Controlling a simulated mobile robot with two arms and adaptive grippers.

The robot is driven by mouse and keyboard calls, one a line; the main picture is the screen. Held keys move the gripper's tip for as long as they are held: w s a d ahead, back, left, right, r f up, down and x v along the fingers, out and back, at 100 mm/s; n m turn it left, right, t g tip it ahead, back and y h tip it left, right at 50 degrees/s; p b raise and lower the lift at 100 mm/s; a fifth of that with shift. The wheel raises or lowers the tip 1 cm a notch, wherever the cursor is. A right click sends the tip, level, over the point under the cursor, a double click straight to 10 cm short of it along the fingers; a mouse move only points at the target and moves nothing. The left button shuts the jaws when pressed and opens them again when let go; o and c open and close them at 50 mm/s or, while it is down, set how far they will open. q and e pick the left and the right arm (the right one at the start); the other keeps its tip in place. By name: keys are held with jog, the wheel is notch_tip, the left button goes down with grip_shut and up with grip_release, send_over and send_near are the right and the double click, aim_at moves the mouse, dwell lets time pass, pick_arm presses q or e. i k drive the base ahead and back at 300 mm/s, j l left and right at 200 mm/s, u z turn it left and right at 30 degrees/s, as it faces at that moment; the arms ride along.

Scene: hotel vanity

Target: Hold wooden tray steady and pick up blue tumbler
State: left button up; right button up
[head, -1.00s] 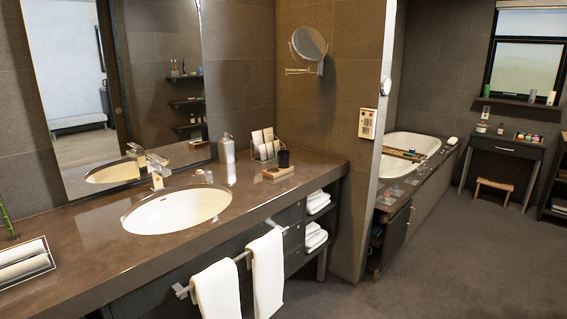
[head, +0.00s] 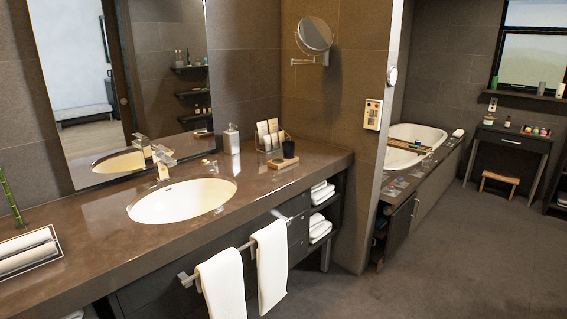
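A small dark blue tumbler (head: 288,149) stands upright at the right part of the vanity counter in the head view. The small wooden tray (head: 279,164) is right by it, low and brown. The tumbler appears to be on or just behind the tray; I cannot tell which at this size. Neither of my grippers shows in the view, and nothing is touching the tray or tumbler.
The brown counter (head: 105,227) holds a sink (head: 182,200) with a faucet (head: 163,158), a soap dispenser (head: 232,139) and a card holder (head: 268,135). Rolled towels (head: 27,249) lie at the left. Towels (head: 222,285) hang on a front rail. Floor at right is clear.

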aim_at(288, 151)
jog(key=i+l+u, duration=0.1)
jog(key=i+l, duration=0.55)
jog(key=i+l+u, duration=0.1)
jog(key=i+l, duration=0.55)
jog(key=l, duration=0.2)
